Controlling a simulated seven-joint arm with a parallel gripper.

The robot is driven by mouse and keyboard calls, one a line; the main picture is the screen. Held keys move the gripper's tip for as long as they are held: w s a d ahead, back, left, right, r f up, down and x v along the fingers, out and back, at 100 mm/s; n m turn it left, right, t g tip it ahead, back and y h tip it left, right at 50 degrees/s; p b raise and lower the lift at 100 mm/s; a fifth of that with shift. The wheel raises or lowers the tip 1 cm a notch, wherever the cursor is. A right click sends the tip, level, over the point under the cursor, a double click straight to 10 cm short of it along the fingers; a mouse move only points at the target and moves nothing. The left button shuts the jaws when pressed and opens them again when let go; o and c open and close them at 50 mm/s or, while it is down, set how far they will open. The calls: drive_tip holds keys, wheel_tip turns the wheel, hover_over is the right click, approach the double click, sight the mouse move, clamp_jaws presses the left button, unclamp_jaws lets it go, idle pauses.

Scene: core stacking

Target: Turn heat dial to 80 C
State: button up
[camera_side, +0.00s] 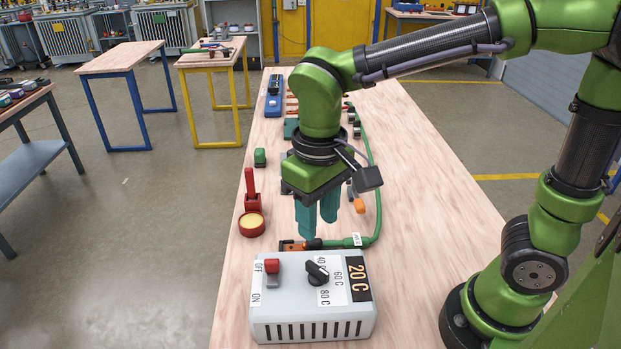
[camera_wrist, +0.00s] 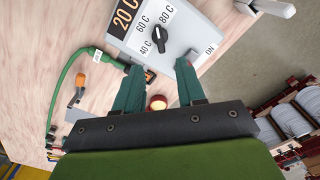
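The heat dial (camera_side: 317,273) is a black knob on top of a grey control box (camera_side: 312,330), with 40 C, 60 C and 80 C printed around it. I cannot tell which mark the knob points to. An orange display (camera_side: 358,281) on the box reads 20 C. My gripper (camera_side: 318,228) is above and behind the box, fingers pointing down, open and empty. In the wrist view the dial (camera_wrist: 160,39) lies ahead of the gap between the teal fingertips (camera_wrist: 159,66), with nothing between them.
A red switch (camera_side: 272,267) sits on the box's left, at its OFF end. A green cable (camera_side: 376,205) with an orange-black plug (camera_side: 296,246) lies behind the box. A red-rimmed round button (camera_side: 251,224) and red lever (camera_side: 251,190) stand behind left. The table's right part is clear.

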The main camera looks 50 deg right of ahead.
wheel_tip(320, 180, up, 6)
drive_tip(key=shift+f, duration=0.1)
idle(0.4)
drive_tip(key=s+d+f+m+t+y, duration=0.1)
drive_tip(key=d+m+t, duration=0.1)
drive_tip(key=d, duration=0.4)
drive_tip(key=s+d+f+m+t+y, duration=0.1)
drive_tip(key=s+d+t, duration=0.1)
drive_tip(key=d+t, duration=0.3)
drive_tip(key=shift+s+d+m, duration=0.3)
drive_tip(key=shift+d+m, duration=0.1)
drive_tip(key=shift+d, duration=0.45)
